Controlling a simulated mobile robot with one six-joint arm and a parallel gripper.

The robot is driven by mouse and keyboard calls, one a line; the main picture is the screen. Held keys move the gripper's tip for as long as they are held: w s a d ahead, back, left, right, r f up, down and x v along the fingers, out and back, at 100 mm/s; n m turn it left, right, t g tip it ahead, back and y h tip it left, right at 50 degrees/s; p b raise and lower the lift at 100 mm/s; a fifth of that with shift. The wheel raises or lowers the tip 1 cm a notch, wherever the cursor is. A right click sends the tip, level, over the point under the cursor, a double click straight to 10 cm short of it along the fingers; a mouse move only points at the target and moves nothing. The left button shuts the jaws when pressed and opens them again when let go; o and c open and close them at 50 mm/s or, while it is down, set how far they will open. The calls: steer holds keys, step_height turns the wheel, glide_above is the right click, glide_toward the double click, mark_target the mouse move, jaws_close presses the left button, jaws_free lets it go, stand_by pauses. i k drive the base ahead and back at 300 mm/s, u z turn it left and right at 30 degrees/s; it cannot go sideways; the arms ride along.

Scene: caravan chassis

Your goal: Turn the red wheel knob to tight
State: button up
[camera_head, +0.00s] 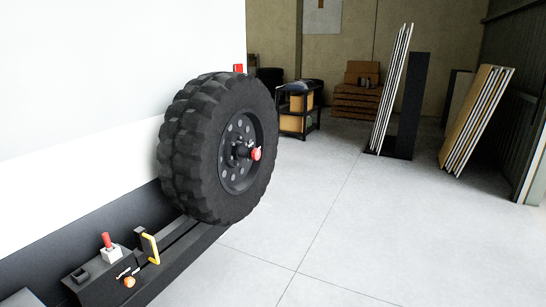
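The red wheel knob (256,153) sticks out from the hub at the centre of a black spare wheel (180,140). The wheel stands upright against the white caravan wall (90,70), over a dark chassis beam. I cannot tell from this view how tight the knob is. My gripper is not in view.
On the dark chassis box in front are a red-handled lever (107,241), a yellow handle (151,248) and an orange knob (129,282). A black cart (299,125), stacked boards (356,100) and leaning panels (477,120) stand farther back. The grey floor (340,220) right of the wheel is clear.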

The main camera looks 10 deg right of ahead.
mark_target(255, 154)
steer(key=u, duration=0.2)
steer(key=i, duration=0.95)
steer(key=u, duration=0.85)
steer(key=k, duration=0.45)
steer(key=u, duration=0.25)
